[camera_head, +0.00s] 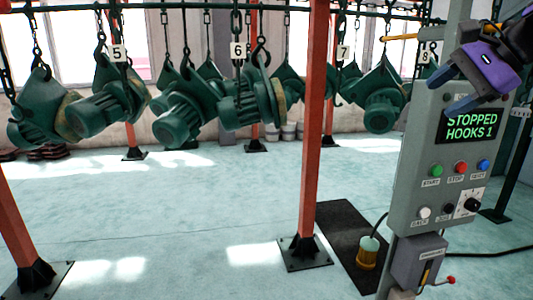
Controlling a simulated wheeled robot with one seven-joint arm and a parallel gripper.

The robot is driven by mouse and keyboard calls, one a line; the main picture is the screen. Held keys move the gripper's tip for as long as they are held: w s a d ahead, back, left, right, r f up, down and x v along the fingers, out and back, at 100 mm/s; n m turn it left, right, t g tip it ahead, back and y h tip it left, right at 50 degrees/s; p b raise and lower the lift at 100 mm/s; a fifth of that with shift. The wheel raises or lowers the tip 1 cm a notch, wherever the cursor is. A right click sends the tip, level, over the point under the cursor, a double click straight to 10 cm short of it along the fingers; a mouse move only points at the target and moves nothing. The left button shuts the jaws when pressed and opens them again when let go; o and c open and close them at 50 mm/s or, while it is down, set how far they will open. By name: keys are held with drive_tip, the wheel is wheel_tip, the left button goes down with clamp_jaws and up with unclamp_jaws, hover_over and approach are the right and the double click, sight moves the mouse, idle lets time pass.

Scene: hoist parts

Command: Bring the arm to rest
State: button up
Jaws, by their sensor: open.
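My gripper (450,86) is at the upper right, in front of the upper part of the grey control panel (418,165). It is purple and black with blue-grey fingers pointing left. The fingers are apart and nothing shows between them. The panel's screen (470,126) reads "STOPPED HOOKS 1" in green. Below it are green (436,170), red (461,167) and blue (484,164) buttons, then white (424,213) and black buttons and a black rotary knob (472,204). The gripper appears apart from these buttons.
Several green motor-like parts (187,107) hang from hooks on an overhead rail. Number tags 5, 6, 7 and 8 show. Orange-red posts (314,120) stand on dark floor plates. A grey box with a red-knobbed lever (420,262) is below the panel. The pale floor (180,215) is mostly clear.

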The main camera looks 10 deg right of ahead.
drive_tip(key=s+a+f+n+g+h, duration=0.2)
drive_tip(key=s+a+f+n+h, duration=0.3)
drive_tip(key=s+f+n, duration=0.8)
drive_tip(key=s+a+n, duration=0.1)
drive_tip(key=a, duration=0.2)
drive_tip(key=shift+s+a+n, duration=0.2)
drive_tip(key=shift+n, duration=0.2)
drive_tip(key=shift+f, duration=0.1)
idle(1.7)
